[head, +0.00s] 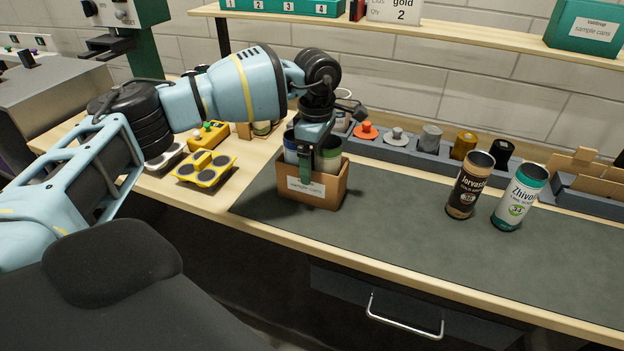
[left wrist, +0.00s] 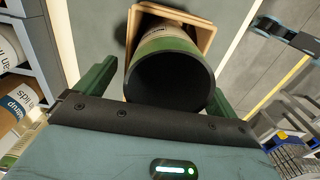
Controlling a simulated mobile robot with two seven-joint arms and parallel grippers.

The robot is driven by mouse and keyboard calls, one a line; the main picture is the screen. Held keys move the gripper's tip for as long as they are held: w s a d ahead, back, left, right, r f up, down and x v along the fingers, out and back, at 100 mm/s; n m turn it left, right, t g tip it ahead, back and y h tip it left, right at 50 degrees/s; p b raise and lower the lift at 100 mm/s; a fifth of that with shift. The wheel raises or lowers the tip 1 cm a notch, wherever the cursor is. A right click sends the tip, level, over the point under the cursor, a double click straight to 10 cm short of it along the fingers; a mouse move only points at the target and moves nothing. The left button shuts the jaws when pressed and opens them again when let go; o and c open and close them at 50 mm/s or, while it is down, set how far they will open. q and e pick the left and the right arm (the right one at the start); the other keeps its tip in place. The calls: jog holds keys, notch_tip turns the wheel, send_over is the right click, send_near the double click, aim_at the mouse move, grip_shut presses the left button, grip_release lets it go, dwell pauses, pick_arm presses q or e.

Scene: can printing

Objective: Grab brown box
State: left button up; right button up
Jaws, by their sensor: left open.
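The brown box (head: 328,193) stands on the dark mat near its left end, with a white "sample cans" label on its front. Cans stand inside it, one with a green band (head: 331,148) and one with a blue band (head: 291,147). My left gripper (head: 306,172) is over the box from above, its green fingers at the front side. In the left wrist view the open fingers (left wrist: 160,92) are to either side of a green-banded can (left wrist: 172,62), and the box rim (left wrist: 207,27) shows behind it. Contact cannot be told. My right gripper is not in view.
Two printed cans, one black and brown (head: 466,187) and one white and teal (head: 520,198), stand on the mat at the right. A grey rack (head: 400,152) with several coloured pieces runs behind. A yellow tray (head: 205,168) lies left of the box. The mat's middle is clear.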

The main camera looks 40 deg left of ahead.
pick_arm(q)
jog(key=shift+f, duration=0.1)
jog(key=c, duration=1.3)
jog(key=shift+c, duration=0.2)
notch_tip(320, 180, up, 4)
jog(key=shift+r, duration=0.1)
jog(key=s+d+r, duration=0.1)
jog(key=s+d, duration=0.3)
jog(key=s, duration=1.1)
jog(key=shift+s+d+r+b, duration=0.15)
jog(key=shift+s+b, duration=0.05)
jog(key=shift+b, duration=0.2)
